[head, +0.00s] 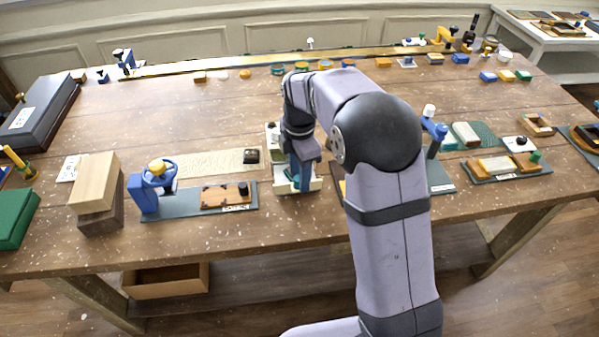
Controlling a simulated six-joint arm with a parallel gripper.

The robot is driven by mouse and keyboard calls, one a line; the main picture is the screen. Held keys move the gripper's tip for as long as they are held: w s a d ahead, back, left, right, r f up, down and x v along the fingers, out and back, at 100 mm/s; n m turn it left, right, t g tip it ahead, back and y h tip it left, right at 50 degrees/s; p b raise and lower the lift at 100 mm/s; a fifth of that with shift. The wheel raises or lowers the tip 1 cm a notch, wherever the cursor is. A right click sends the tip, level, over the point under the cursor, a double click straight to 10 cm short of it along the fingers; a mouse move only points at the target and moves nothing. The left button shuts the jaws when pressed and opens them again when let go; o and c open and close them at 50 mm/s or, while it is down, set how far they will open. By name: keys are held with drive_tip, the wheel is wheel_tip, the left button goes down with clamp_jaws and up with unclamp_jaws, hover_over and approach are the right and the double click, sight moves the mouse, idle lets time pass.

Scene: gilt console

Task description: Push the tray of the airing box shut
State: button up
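My gripper (301,178) points down at the middle of the bench, over a small cream-coloured piece (313,186) with teal parts. The gripper and wrist cover much of this piece. I cannot tell whether it is the airing box, or whether a tray in it stands out. I cannot tell whether the fingers touch it or how far apart they are. No other thing in view is clearly the airing box.
Left of the gripper stand a blue press (143,192) on a grey plate and a stacked wooden block (95,185). A dark case (38,115) lies at far left. Small coloured pieces line the back. My arm hides part of the right-hand bench; bare wood (200,115) shows behind the press.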

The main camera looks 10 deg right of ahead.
drive_tip(key=shift+f, duration=0.2)
clamp_jaws()
drive_tip(key=shift+w+r+p, duration=0.15)
drive_tip(key=shift+w+p, duration=1)
drive_tip(key=shift+w, duration=0.9)
unclamp_jaws()
